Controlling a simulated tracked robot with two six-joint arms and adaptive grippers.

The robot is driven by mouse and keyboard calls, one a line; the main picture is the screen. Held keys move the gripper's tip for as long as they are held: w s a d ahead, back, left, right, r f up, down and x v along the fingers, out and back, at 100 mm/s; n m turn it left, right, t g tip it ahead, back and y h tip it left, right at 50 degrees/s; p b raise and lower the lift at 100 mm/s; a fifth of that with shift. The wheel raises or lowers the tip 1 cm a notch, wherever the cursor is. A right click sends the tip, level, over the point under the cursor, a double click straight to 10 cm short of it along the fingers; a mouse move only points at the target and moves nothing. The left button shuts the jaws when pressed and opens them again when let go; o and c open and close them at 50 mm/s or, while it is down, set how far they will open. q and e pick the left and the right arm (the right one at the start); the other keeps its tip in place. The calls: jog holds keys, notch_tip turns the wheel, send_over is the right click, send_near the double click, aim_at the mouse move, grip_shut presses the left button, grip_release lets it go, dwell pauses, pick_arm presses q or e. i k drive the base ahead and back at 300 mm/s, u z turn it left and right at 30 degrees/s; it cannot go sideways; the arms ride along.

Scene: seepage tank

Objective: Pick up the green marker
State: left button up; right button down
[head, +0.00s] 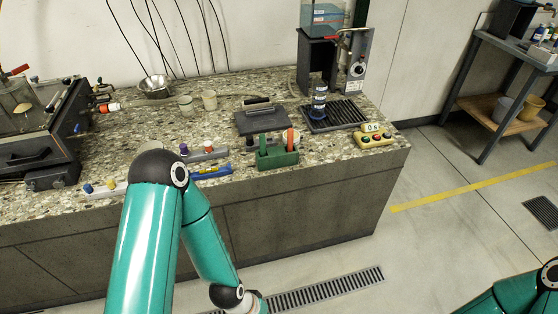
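A green holder block (278,158) stands near the front edge of the stone-topped bench. A green marker (262,144) stands upright in its left part. An orange-red marker (290,139) stands upright in its right part. The lower end of the green marker is hidden in the holder. My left arm rises in front of the bench and bends back down, its wrist at the bottom edge, left of and below the holder. My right arm shows only at the bottom right corner. Neither gripper shows, and neither arm touches the markers.
A grey rack (205,153) and a blue-yellow item (211,171) lie to the left.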

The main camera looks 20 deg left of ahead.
aim_at(263, 138)
jog(key=u, duration=0.15)
jog(key=i, duration=0.9)
jog(key=z, duration=0.2)
jog(key=k, duration=0.9)
jog(key=u, duration=0.2)
jog(key=i, duration=0.5)
